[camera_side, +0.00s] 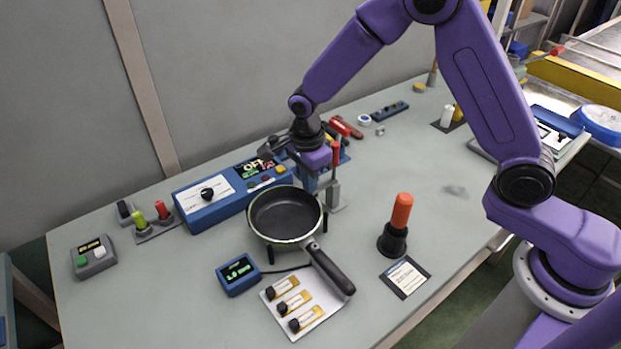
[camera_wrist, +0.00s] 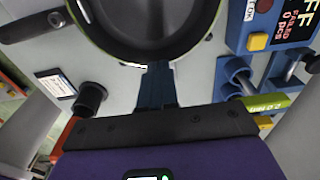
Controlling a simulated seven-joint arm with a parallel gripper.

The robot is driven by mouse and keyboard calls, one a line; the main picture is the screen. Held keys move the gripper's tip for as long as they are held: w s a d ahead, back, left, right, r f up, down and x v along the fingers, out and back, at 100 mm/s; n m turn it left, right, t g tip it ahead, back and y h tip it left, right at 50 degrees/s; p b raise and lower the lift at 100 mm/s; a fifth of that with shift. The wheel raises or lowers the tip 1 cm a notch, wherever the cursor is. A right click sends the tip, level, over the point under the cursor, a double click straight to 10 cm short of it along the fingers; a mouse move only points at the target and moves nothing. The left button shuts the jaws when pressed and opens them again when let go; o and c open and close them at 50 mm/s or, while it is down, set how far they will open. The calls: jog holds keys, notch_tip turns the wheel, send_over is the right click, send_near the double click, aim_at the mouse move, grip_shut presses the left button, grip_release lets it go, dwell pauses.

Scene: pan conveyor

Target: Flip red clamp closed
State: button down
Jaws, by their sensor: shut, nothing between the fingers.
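A red upright handle (camera_side: 335,153) stands above a small grey base (camera_side: 333,196) just behind and right of the pan in the side view; it looks like the red clamp, with its lever raised. My gripper (camera_side: 312,186) points down just left of it, close to the pan's rim. I cannot tell whether it touches the handle. In the wrist view my gripper (camera_wrist: 156,82) has its blue fingers together and empty, beside the pan's edge. The clamp is not clearly seen there.
The black pan (camera_side: 286,214) stands on legs, its handle (camera_side: 331,269) toward the front. A blue control box (camera_side: 208,203) is left of the gripper. An orange-handled black-based object (camera_side: 398,225) stands to the right. A green-handled part (camera_wrist: 264,103) sits right in the wrist view.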

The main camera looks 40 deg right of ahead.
jog(key=shift+f, duration=0.1)
dwell(0.3)
notch_tip(320, 180, up, 14)
dwell(0.6)
jog(key=s+d+n, duration=0.4)
jog(key=s+n, duration=0.6)
jog(key=s+d+n, duration=0.4)
jog(key=s+n, duration=0.6)
jog(key=s+d+f+n+y, duration=0.1)
jog(key=s+d+n, duration=0.3)
jog(key=s+n, duration=0.6)
jog(key=shift+d+n, duration=0.3)
jog(key=shift+d, duration=0.1)
